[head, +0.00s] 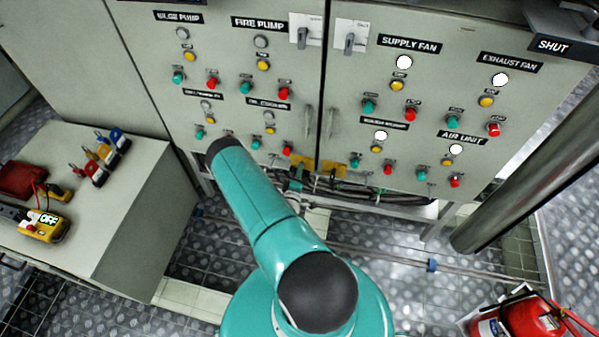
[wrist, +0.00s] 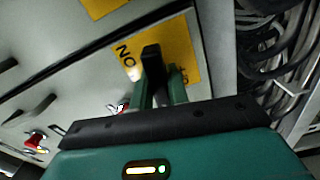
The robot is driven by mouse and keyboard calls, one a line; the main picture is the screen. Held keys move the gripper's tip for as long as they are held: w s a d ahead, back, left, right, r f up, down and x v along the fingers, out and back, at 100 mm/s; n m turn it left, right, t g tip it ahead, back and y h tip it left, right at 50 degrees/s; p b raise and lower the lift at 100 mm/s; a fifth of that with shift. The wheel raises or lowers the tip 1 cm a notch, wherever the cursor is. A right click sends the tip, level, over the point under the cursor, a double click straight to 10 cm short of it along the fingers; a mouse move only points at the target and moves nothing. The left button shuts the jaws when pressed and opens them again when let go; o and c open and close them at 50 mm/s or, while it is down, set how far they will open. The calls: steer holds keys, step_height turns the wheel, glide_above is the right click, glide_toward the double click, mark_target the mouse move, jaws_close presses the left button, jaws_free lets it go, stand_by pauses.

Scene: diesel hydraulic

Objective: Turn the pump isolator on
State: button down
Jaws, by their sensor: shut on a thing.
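In the wrist view my gripper (wrist: 162,85) is shut on a dark handle (wrist: 152,58), which stands out from a yellow plate (wrist: 181,45). This looks like the pump isolator. Black letters, partly covered, show on the plate beside the handle. The fingers cover the handle's lower part, so its exact setting is hard to read. In the head view a yellow plate (head: 303,165) shows low on the left cabinet, beside the cabinet seam. My arm hides much of the area around my gripper there.
The grey cabinets carry several lamps and buttons, and two rotary switches (head: 302,36) (head: 349,42) near the top. Loose cables (head: 370,190) run below them. A bench (head: 125,170) with tools and padlocks stands left. A post (head: 525,165) and a fire extinguisher (head: 515,318) stand right.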

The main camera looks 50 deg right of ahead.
steer(key=m, duration=1.2)
steer(key=shift+m, duration=2)
steer(key=c, duration=1.4)
jaws_free()
steer(key=shift+o, duration=0.2)
